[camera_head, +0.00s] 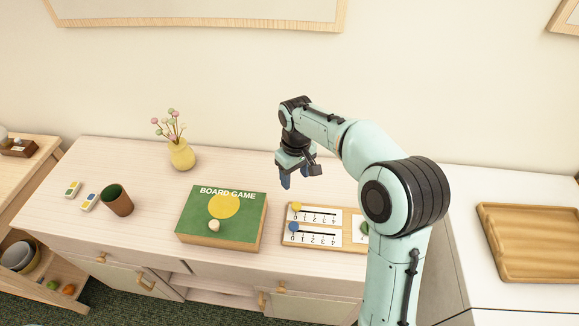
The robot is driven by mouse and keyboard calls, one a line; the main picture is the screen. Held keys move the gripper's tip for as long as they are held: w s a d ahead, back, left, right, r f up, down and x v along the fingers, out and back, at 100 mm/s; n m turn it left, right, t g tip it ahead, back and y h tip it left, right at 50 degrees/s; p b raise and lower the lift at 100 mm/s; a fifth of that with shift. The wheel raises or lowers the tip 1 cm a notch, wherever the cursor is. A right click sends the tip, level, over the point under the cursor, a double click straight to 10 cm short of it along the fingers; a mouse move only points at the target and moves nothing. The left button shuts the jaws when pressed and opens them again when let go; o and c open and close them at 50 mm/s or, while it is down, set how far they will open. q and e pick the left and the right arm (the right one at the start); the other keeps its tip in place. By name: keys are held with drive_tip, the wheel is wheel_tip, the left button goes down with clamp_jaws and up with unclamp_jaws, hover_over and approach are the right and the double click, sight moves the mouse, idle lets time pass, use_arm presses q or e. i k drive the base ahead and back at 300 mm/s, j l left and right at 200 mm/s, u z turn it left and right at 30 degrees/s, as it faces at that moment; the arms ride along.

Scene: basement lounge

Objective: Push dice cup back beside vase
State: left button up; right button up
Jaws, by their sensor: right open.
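The vase (182,155) is yellow, holds pink and pale flowers, and stands farther back, right of the cup. A clear gap lies between them. My right gripper (286,183) is open and empty, pointing down above the back of the cabinet top, well right of the vase and cup. My left gripper is out of view.
A wooden tray (530,243) is far right.

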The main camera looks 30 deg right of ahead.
sight(115, 197)
drive_tip(key=k, duration=1)
